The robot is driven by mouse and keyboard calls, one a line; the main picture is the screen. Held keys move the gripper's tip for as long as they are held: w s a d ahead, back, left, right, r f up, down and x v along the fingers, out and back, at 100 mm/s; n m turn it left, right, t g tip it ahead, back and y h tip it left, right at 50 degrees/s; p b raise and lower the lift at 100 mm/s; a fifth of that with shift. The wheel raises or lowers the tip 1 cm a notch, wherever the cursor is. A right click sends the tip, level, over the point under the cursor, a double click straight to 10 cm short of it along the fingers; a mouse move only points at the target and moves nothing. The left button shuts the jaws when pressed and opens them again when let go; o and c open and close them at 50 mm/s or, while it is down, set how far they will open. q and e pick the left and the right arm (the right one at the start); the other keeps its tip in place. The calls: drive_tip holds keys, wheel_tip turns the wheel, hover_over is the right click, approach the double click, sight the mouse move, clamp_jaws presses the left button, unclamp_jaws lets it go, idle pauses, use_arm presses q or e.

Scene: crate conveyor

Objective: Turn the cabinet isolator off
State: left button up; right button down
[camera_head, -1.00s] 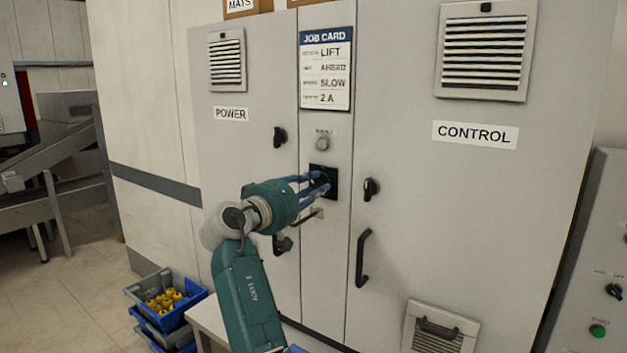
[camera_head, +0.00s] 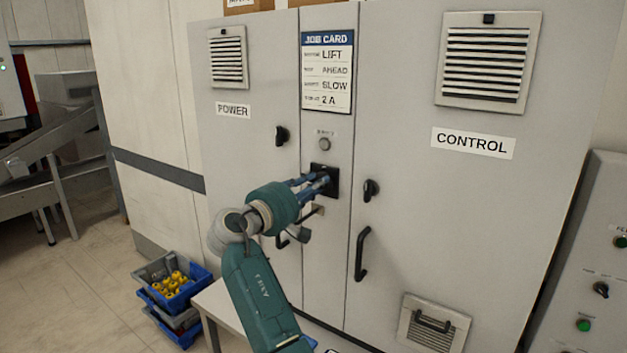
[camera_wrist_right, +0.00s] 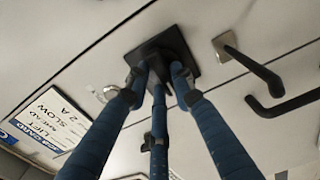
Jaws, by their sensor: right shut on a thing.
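The isolator is a black square plate (camera_head: 334,187) with a dark handle, on the narrow middle panel of the grey cabinet (camera_head: 405,200), below the job card. In the right wrist view its plate (camera_wrist_right: 184,46) sits at the top centre, with the handle (camera_wrist_right: 157,56) standing out from it. My right gripper (camera_head: 321,183) is at the isolator, its blue fingers closed around the handle and hiding most of it. In the wrist view the gripper's fingertips (camera_wrist_right: 158,82) surround the handle. The handle's exact angle is hard to tell. My left gripper is not in view.
The job card (camera_head: 327,72) and a small round knob (camera_head: 324,144) are above the isolator. Black door handles (camera_head: 362,254) stick out on both sides. Crates (camera_head: 170,295) are stacked on the floor at left. A button panel (camera_head: 600,270) stands at right.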

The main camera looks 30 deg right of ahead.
drive_tip(key=shift+r, duration=0.1)
idle(0.5)
drive_tip(key=c, duration=1.6)
unclamp_jaws()
drive_tip(key=shift+o, duration=0.7)
drive_tip(key=shift+d, duration=0.15)
drive_tip(key=v, duration=1.2)
